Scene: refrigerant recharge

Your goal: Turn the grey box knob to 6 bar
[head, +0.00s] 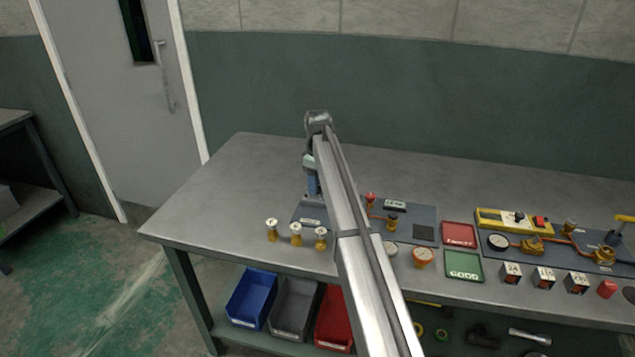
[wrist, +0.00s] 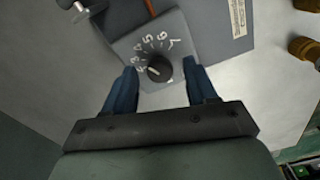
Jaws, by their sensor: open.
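The grey box (wrist: 172,78) shows in the wrist view, with a dial face carrying printed numbers; 5, 6 and 7 read clearly along its top. Its round black knob (wrist: 159,69) has a pale mark that seems to point left, toward the lower numbers, away from the 6. My gripper (wrist: 160,72) is open, with one blue finger on the left and one on the right of the knob. I cannot tell whether either finger touches it. In the head view my gripper (head: 312,184) is low over the bench mat, and my arm hides the grey box.
Three white-topped brass fittings (head: 296,234) stand on the bench (head: 230,190) left of my arm. To the right are a red tray (head: 459,234), a green tray (head: 464,267) and a yellow gauge unit (head: 512,221). The bench's far left is clear.

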